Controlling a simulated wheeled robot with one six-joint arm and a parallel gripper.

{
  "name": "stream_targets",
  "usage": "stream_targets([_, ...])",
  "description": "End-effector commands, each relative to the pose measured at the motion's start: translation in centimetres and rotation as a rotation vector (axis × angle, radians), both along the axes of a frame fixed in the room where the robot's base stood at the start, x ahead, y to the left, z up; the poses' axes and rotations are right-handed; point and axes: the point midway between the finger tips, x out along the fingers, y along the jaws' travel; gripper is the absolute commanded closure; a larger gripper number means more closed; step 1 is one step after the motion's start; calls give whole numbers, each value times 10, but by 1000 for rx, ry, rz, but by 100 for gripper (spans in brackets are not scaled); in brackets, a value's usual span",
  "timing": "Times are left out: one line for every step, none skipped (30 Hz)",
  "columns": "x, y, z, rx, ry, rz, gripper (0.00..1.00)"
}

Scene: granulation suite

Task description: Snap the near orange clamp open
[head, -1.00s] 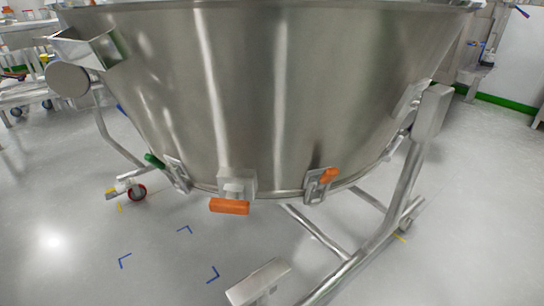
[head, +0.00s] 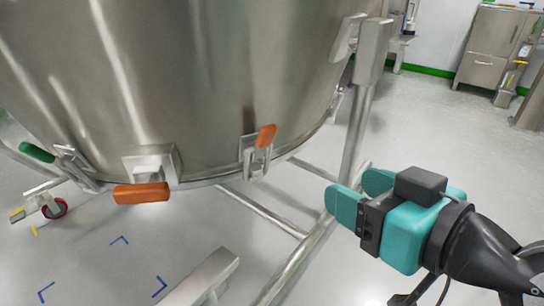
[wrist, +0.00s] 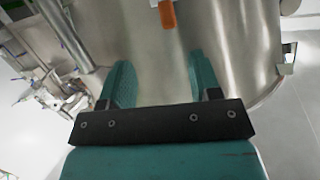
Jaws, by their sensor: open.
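A steel bowl (head: 190,80) has clamps along its lower rim. One orange clamp handle (head: 141,193) lies level, sticking out below its bracket at the left. A second orange clamp handle (head: 266,136) points up and slants against the bowl wall, to the right. My teal gripper (head: 353,191) is open and empty, right of both and apart from the bowl. In the wrist view its fingers (wrist: 160,66) are spread towards the bowl, with one orange handle (wrist: 167,14) beyond them at the top edge; I cannot tell which clamp that is.
A green clamp handle (head: 37,152) is at the far left of the rim. Steel frame legs (head: 362,110) and floor tubes (head: 262,212) stand below and right of the bowl, close to my gripper. Open floor lies at the right; a steel cabinet (head: 491,50) stands at the back.

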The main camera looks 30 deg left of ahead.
Motion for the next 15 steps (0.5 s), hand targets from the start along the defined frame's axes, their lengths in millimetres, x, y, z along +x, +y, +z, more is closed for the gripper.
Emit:
stream_targets([-4,10,-13,41,-40,-3,43])
stream_targets([-5,13,-14,66,-64,-10,43])
stream_targets([-6,17,-15,95,-92,-19,43])
stream_targets([-7,19,-15,114,-111,-26,43])
stream_targets([-8,21,-15,130,-125,-33,43])
stream_targets([-9,23,-16,146,-142,-40,43])
stream_targets([-9,24,-15,156,-152,-44,43])
stream_targets([-9,25,-14,163,-160,-48,43])
stream_targets([-8,26,-13,170,-166,-52,43])
stream_targets([-8,28,-12,173,-169,-54,43])
stream_targets([-6,30,-11,174,-171,-56,43])
stream_targets([-5,33,-9,176,-173,-56,43])
stream_targets([-3,36,-9,175,-172,-55,43])
stream_targets([-1,40,-8,174,-171,-56,43])
stream_targets([2,45,-7,174,-171,-56,43])
